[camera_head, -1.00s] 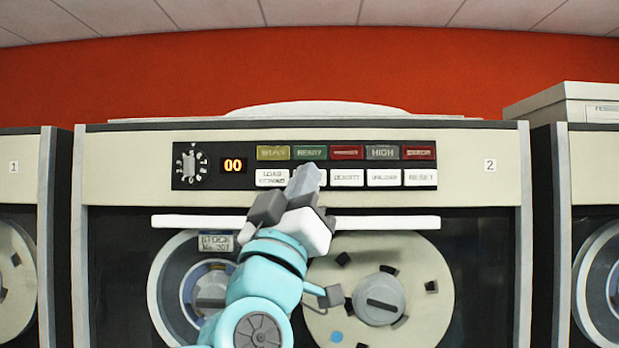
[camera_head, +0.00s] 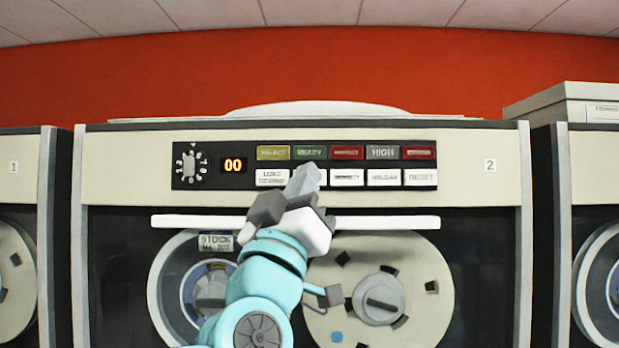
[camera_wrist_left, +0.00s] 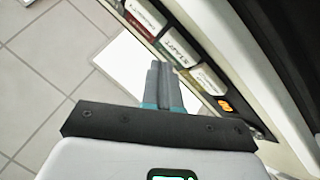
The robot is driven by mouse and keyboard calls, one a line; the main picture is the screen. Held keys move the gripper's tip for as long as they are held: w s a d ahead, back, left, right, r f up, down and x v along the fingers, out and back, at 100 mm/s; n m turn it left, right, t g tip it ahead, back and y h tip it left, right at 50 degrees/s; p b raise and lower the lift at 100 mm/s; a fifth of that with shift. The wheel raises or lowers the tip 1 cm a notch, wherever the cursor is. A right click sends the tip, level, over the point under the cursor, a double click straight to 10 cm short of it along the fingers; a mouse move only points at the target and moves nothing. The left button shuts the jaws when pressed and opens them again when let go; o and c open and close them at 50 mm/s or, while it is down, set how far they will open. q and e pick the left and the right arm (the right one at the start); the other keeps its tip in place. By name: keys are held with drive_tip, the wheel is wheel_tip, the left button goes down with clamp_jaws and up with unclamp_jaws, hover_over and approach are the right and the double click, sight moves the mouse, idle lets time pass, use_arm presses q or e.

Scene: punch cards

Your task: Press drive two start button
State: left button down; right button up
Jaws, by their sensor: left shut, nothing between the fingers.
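Drive two (camera_head: 490,195) stands in the middle of the head view, with a dark control panel across its top. The white lower row of buttons holds a load button (camera_head: 271,178), a density button (camera_head: 347,178) and others. My left gripper (camera_head: 306,174) is shut and empty, its fingertips in front of the gap between those two, hiding most of the start button there. In the left wrist view the start button (camera_wrist_left: 180,46) shows beside the closed fingertips (camera_wrist_left: 160,68), between the density button (camera_wrist_left: 145,16) and the load button (camera_wrist_left: 208,79). I cannot tell whether the tips touch it.
Coloured indicator lamps (camera_head: 346,153) line the panel above the buttons. A display (camera_head: 233,165) reads 00 beside a dial (camera_head: 190,165). A white ledge (camera_head: 390,222) runs below the panel behind my arm. Other drives stand close on both sides.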

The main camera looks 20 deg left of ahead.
use_arm(q)
drive_tip(key=shift+w, duration=0.1)
idle(0.4)
drive_tip(key=shift+w+a, duration=0.15)
drive_tip(key=shift+w, duration=0.2)
